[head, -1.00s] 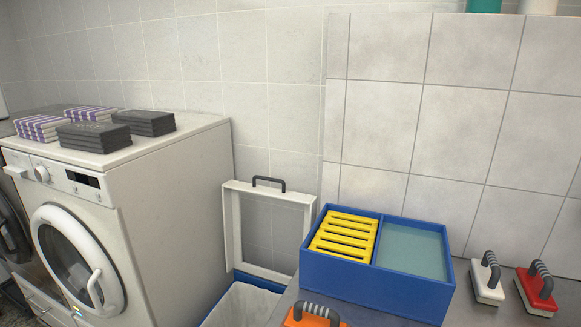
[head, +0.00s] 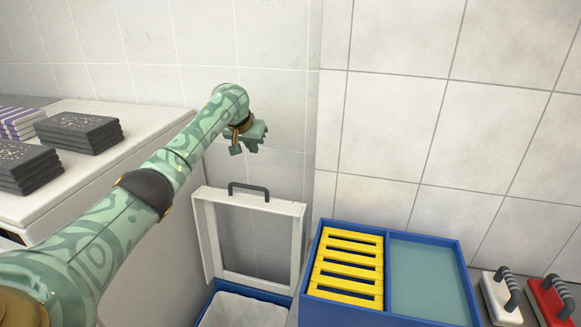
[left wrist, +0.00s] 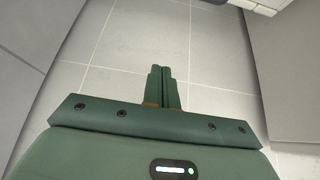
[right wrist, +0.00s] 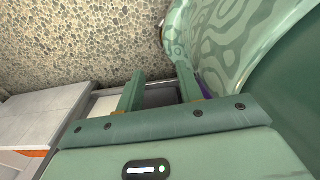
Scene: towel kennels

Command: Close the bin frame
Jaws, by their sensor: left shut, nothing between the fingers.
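The bin frame (head: 207,245) is a white rectangular frame with a dark handle (head: 249,190) on its top edge. It stands raised at the back of the blue bin (head: 222,287), which has a white liner (head: 240,312) and is cut off by the lower picture edge. My left gripper (head: 250,142) is above the frame's handle in the picture, with no visible contact. In the left wrist view its fingers (left wrist: 163,86) are together and empty. My right gripper (right wrist: 160,91) shows only in its own wrist view, with its fingers apart and nothing between them.
A blue tray (head: 393,318) with a yellow slatted rack (head: 347,265) stands right of the bin. White (head: 497,300) and red (head: 548,300) handled tools lie farther right. The white washing machine (head: 130,118) with folded towels (head: 78,132) is at left. A tiled wall (head: 285,60) stands behind.

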